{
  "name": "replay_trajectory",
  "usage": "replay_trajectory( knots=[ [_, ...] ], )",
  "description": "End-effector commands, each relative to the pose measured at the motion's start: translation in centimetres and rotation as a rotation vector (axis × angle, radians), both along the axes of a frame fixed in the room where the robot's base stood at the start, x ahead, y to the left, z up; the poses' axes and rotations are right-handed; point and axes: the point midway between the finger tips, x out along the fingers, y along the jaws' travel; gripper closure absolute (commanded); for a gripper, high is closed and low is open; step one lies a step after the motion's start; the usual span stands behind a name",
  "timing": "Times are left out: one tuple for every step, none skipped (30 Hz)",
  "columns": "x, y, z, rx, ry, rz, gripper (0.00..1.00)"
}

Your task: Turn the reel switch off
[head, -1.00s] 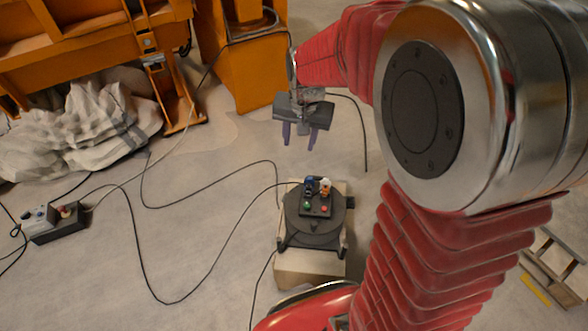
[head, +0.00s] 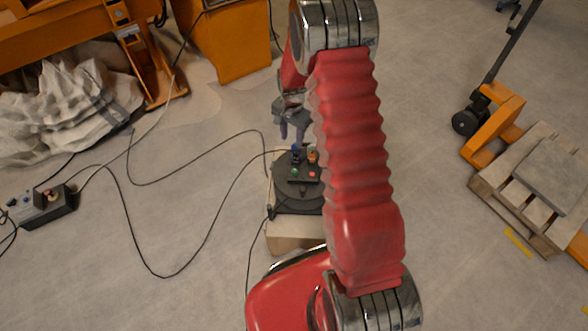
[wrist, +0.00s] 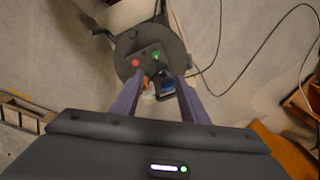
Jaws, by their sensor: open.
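The black cable reel (head: 286,200) sits on a pale block (head: 290,236) in the head view, partly hidden by my arm. Its top panel carries a green button (head: 294,172), a red button (head: 312,174), and blue and orange plugs. In the wrist view, the reel (wrist: 178,44) shows its green button (wrist: 156,56) and red button (wrist: 135,63) beyond my fingertips. The blue plug (wrist: 168,88) shows between the fingers. My gripper (head: 292,138) is open and empty, pointing down over the far edge of the reel; it also shows in the wrist view (wrist: 161,78). Contact cannot be told.
Black cables run over the floor to a small plug box (head: 45,207) at the left. Orange machinery (head: 225,45) and a white sack (head: 60,115) stand behind. A wooden pallet (head: 535,185) and pallet jack (head: 495,120) are at the right.

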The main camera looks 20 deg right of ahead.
Motion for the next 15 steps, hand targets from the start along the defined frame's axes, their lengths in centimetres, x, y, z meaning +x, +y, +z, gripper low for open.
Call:
replay_trajectory(
  knots=[
    [-0.1,-0.3,-1.8,0.003,0.014,-0.022,0.6],
    [-0.1,-0.4,-2.6,0.004,0.019,-0.033,0.6],
    [-0.1,-0.6,-3.6,0.006,0.025,-0.049,0.6],
    [-0.1,-0.7,-4.2,0.007,0.028,-0.058,0.6],
    [-0.1,-0.7,-4.8,0.008,0.031,-0.066,0.6],
    [-0.1,-0.8,-5.4,0.008,0.034,-0.076,0.6],
    [-0.1,-0.9,-5.8,0.008,0.037,-0.083,0.6],
    [-0.1,-1.0,-6.1,0.009,0.038,-0.088,0.6],
    [-0.1,-1.0,-6.3,0.009,0.039,-0.092,0.6],
    [-0.1,-1.0,-6.5,0.01,0.041,-0.094,0.6],
    [-0.1,-1.1,-6.5,0.01,0.041,-0.096,0.6],
    [-0.1,-1.1,-6.6,0.01,0.041,-0.097,0.6],
    [-0.1,-1.1,-6.6,0.01,0.041,-0.097,0.6],
    [-0.1,-1.1,-6.5,0.01,0.041,-0.097,0.6],
    [-0.1,-1.1,-6.5,0.01,0.041,-0.096,0.6]
  ],
)
